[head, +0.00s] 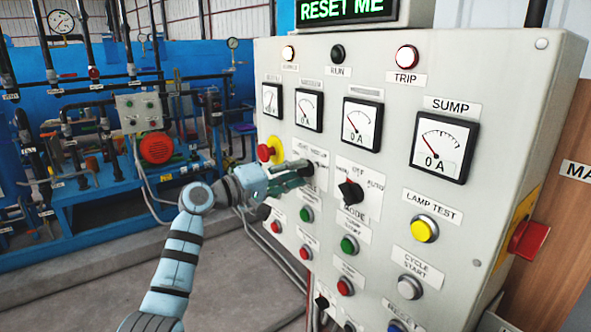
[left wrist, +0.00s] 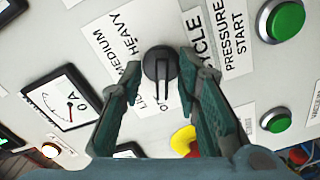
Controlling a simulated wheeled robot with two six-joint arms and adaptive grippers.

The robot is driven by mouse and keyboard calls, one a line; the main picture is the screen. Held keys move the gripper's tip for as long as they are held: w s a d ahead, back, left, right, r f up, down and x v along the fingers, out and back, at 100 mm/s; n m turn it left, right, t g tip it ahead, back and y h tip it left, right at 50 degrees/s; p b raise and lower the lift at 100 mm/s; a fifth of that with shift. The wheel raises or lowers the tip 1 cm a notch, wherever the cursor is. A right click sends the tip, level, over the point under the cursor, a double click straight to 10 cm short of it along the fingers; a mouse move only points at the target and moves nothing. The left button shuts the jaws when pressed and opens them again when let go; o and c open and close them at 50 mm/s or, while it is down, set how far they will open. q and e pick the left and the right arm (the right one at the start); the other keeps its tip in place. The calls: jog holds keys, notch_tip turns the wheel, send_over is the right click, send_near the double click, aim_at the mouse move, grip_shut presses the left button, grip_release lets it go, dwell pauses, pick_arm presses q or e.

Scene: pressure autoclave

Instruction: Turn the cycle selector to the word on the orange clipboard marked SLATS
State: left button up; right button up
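The cycle selector is a black knob (left wrist: 160,65) on a white plate (left wrist: 118,45) in the left wrist view. The plate reads MEDIUM and HEAVY, with a partly hidden word starting with L and another starting with O. The knob's bar runs roughly up and down in that view, its lower end near the O word. My left gripper (left wrist: 160,72) is open, with one finger on each side of the knob and small gaps visible. In the head view my left gripper (head: 292,178) is at the panel and partly covers the selector. The orange clipboard and my right gripper are not in view.
The grey panel (head: 285,80) carries gauges, lamps and buttons. A red mushroom button on yellow (head: 270,150) sits just left of the selector. A MODE switch (head: 350,192) is to its right, a green button (head: 307,214) below. A screen (head: 343,9) reads RESET ME.

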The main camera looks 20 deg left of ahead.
pick_arm(q)
jog(key=shift+w+f, duration=0.1)
jog(key=shift+w, duration=0.1)
jog(key=shift+c, duration=0.4)
jog(key=shift+d, duration=0.1)
grip_shut()
